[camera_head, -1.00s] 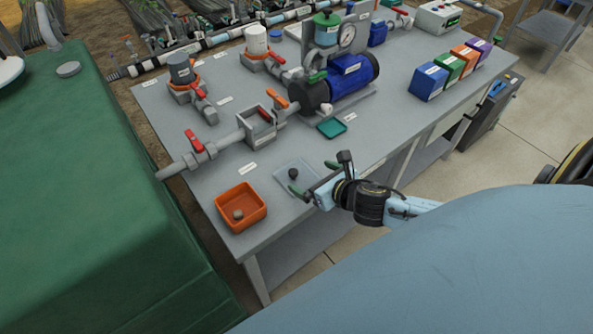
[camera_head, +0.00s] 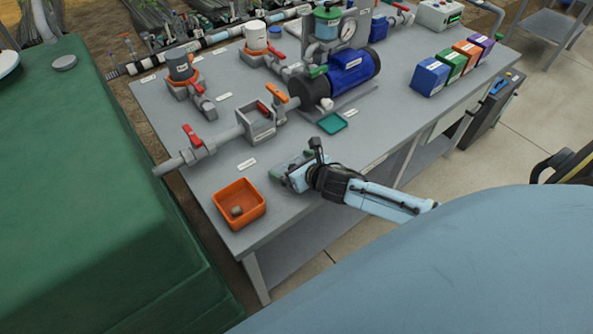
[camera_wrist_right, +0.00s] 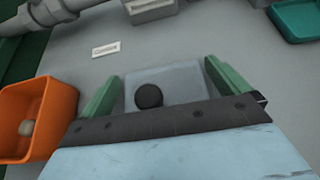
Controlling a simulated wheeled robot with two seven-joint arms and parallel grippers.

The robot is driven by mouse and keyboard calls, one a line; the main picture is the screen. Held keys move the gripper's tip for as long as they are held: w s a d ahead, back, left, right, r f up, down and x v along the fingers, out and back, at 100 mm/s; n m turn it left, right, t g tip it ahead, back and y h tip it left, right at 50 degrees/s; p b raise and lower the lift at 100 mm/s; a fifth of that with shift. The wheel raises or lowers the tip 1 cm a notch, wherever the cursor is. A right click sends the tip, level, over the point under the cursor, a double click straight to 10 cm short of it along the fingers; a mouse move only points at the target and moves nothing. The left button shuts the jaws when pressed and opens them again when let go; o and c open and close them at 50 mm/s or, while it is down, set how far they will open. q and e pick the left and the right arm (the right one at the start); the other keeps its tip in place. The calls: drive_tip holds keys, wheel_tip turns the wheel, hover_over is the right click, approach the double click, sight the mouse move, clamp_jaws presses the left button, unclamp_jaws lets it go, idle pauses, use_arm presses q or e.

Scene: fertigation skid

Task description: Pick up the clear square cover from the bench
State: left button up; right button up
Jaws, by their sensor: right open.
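The clear square cover (camera_wrist_right: 180,82) lies flat on the grey bench, with a round dark knob (camera_wrist_right: 148,96) on it. In the wrist view it sits between the two green fingers of my right gripper (camera_wrist_right: 160,85), which is open. I cannot tell whether the fingers touch its edges. In the head view my right gripper (camera_head: 290,168) is over the cover and hides most of it. My left gripper is not in view.
An orange bin (camera_head: 239,204) with a small round grey thing in it stands left of my right gripper. A teal tray (camera_head: 332,123) lies behind it, near the blue pump (camera_head: 350,72). Pipes and valves run along the back. Bare bench lies around the cover.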

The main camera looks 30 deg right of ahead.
drive_tip(key=shift+c, duration=0.3)
drive_tip(key=c, duration=0.8)
